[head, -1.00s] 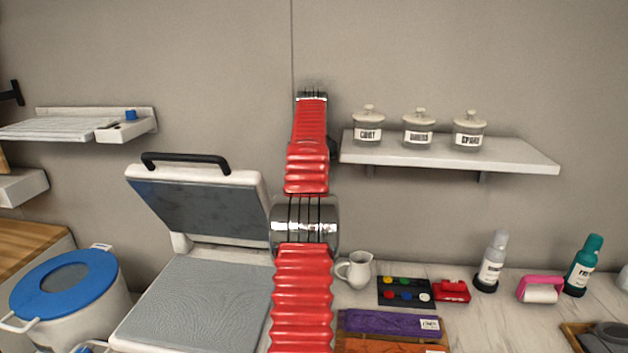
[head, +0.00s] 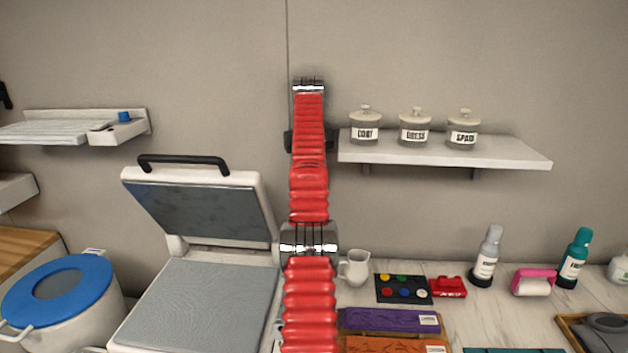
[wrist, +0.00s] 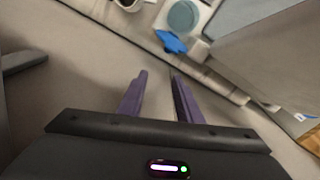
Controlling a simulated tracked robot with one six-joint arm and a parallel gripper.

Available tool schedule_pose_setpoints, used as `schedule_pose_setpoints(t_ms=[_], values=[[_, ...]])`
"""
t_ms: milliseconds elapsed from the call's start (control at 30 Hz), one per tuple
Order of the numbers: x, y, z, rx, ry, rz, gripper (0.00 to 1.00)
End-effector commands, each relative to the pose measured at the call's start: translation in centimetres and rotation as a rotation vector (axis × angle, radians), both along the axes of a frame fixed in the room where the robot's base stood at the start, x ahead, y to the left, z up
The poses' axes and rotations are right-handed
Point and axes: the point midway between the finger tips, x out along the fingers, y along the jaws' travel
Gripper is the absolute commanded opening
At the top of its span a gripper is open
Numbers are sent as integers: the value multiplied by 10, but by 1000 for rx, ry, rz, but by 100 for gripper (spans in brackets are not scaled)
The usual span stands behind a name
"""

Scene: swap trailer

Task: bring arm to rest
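My red arm rises upright in the middle of the head view, in front of the wall between the open press and the shelf. My gripper cannot be made out in the head view. In the wrist view my gripper (wrist: 159,78) shows two purple fingers standing apart with nothing between them. Bare grey surface shows around the fingers.
An open press (head: 197,305) stands left of my arm, beside a blue-lidded white bucket (head: 88,279). A wall shelf (head: 445,152) with jars is right of the arm. The counter holds a white jug (head: 355,268), a paint palette (head: 403,289) and bottles.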

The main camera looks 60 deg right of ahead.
Motion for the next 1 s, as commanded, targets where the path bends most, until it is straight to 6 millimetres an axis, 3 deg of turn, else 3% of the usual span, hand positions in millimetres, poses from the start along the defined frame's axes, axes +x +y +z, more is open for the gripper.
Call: schedule_pose_setpoints(t_ms=[733,1000], values=[[4,2,1,0,0,8,32],[16,14,23,-27,5,55,32]])
